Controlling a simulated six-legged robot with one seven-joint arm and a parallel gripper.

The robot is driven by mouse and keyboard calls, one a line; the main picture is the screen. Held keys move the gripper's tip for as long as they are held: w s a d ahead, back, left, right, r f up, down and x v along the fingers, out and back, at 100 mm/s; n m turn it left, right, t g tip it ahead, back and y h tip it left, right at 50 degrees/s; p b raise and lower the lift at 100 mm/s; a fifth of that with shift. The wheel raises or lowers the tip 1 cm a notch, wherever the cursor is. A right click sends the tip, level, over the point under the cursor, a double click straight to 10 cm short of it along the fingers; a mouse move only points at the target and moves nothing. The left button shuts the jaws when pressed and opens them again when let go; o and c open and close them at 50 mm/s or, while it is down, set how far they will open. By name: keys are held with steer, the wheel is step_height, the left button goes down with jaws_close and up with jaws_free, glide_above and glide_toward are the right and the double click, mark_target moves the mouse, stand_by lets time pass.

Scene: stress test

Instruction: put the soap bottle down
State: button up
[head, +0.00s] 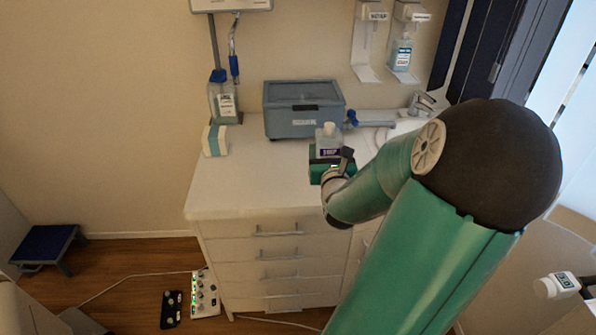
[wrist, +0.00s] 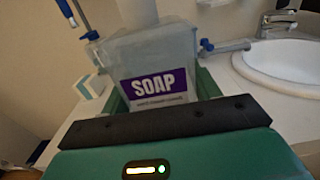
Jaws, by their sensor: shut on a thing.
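The soap bottle (head: 328,141) is a clear, squarish bottle with a white top and a purple SOAP label. It also shows large and close in the wrist view (wrist: 152,62), slightly tilted there. My gripper (head: 327,166) is green and dark and is shut on the bottle's lower part. The bottle's base is hidden by my gripper in both views. In the head view the bottle is over the front part of the white counter (head: 240,185). I cannot tell whether its base touches the counter.
A grey-blue box (head: 303,122) stands behind the bottle. Another bottle (head: 223,100) and a white-and-teal block (head: 215,140) stand at the left. The sink (wrist: 285,62) and faucet (head: 424,103) are to the right. The counter's front left is bare.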

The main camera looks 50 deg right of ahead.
steer(key=shift+w+d+f, duration=0.75)
steer(key=shift+w+f, duration=1.35)
steer(key=shift+w+d+f, duration=0.7)
steer(key=shift+w+f, duration=1.35)
steer(key=shift+f, duration=0.1)
steer(key=shift+w+d+f, duration=0.75)
steer(key=shift+w+f, duration=1.35)
steer(key=shift+f, duration=0.1)
steer(key=o, duration=1)
steer(key=shift+c, duration=0.2)
